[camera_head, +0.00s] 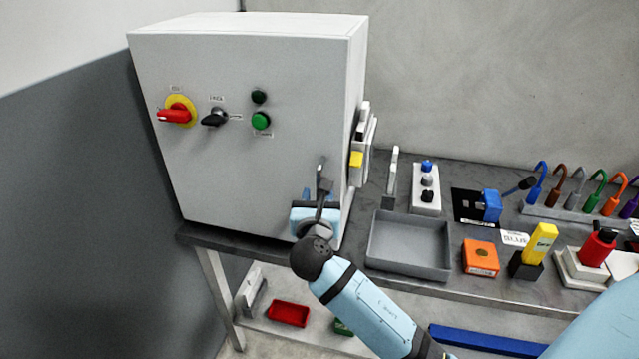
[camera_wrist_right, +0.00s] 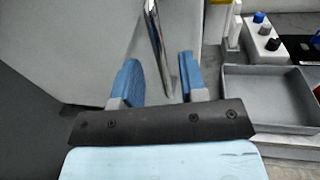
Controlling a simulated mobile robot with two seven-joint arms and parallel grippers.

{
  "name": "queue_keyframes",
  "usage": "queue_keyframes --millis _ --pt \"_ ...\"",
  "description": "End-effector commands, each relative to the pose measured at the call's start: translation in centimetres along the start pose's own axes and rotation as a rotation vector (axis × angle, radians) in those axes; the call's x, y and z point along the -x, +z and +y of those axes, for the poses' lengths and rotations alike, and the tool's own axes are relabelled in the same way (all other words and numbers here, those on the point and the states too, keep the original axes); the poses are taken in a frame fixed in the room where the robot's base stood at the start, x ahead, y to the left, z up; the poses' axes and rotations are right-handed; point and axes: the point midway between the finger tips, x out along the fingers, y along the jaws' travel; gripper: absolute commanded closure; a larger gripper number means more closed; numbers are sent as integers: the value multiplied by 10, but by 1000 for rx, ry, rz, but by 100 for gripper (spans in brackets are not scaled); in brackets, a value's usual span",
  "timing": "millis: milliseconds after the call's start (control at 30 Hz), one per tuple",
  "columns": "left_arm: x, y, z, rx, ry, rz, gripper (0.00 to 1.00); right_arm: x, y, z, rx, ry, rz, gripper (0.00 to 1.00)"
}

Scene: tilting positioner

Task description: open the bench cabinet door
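The bench cabinet (camera_head: 240,150) is a large light-grey box on the left of the bench, and its front door looks shut. A metal door handle (camera_head: 321,170) stands near the lower right of its front; it also shows in the right wrist view (camera_wrist_right: 157,45). My right gripper (camera_head: 320,197) is at the handle. In the right wrist view its two blue fingers (camera_wrist_right: 158,80) are apart, with the lower end of the handle between them, closer to the right finger. My gripper partly hides the handle in the head view. My left gripper is not in view.
The door carries a red and yellow switch (camera_head: 175,113), a black knob (camera_head: 214,118) and a green button (camera_head: 261,121). A grey tray (camera_head: 410,270) lies right of the cabinet. Orange (camera_head: 481,258) and yellow (camera_head: 540,242) items stand further right. A red bin (camera_head: 288,314) sits on the lower shelf.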

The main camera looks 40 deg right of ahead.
Motion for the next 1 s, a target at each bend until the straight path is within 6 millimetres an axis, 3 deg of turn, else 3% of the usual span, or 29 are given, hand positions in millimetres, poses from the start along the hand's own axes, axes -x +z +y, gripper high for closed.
queue_keyframes --millis 100,300,633,800,1000 --pt "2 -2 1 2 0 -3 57 -21 2 0 0 -1 0 61" --pt "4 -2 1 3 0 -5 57 -39 0 0 -2 1 1 61" --pt "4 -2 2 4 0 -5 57 -42 0 0 -2 1 1 61" --pt "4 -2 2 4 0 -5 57 -42 0 0 -2 1 1 98" --pt "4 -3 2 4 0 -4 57 -42 -1 0 -2 1 1 100"
